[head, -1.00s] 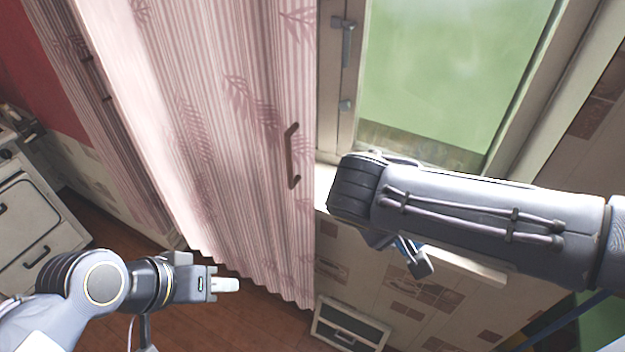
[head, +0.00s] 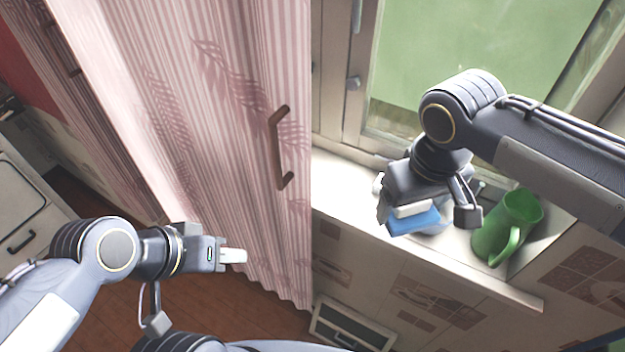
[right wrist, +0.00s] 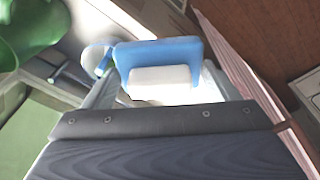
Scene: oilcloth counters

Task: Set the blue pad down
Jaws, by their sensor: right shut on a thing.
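The blue pad (head: 413,223) is in my right gripper (head: 402,212), over the white window sill in the head view. The gripper is shut on it. In the right wrist view the blue pad (right wrist: 158,55) shows at the far end of the gripper, with a white part in front of it. I cannot tell whether the pad touches the sill. My left gripper (head: 234,256) points right, low on the left of the head view, in front of the striped curtain and away from the pad. Its fingers look close together, but I cannot tell whether they are open.
A green jug (head: 507,228) stands on the window sill (head: 340,187), right of my right gripper. A pale rounded thing (right wrist: 95,57) lies behind the pad, partly hidden. A pink striped curtain (head: 190,110) hangs at left. Bare sill lies left of the gripper.

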